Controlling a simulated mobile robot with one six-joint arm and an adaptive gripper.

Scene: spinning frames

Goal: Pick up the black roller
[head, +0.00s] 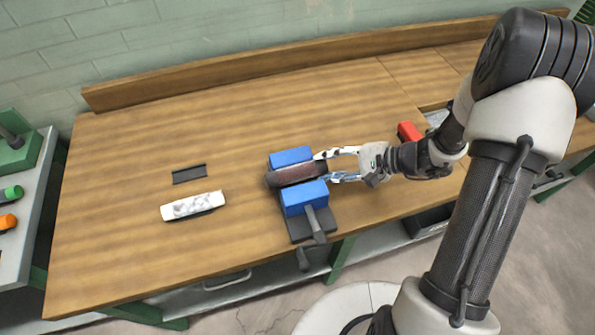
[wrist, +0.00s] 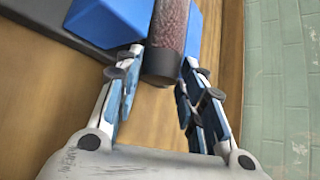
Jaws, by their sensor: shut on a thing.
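The black roller (head: 297,175), dark with a reddish-brown textured surface, lies between the two blue jaws of a bench vise (head: 306,197). In the wrist view, the roller (wrist: 172,28) runs between the blue vise jaws, with its dark smooth end toward my gripper. My gripper (head: 322,167) reaches in from the right at the vise. In the wrist view, my gripper (wrist: 161,62) has one finger on each side of the roller's near end and is shut on it. The roller's far end is out of the wrist view.
A white patterned block (head: 193,206) and a thin dark strip (head: 189,174) lie on the wooden bench (head: 120,240) to the left. A red object (head: 409,131) sits behind my wrist at the right. The vise handle (head: 314,224) sticks out over the front edge. The back middle is clear.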

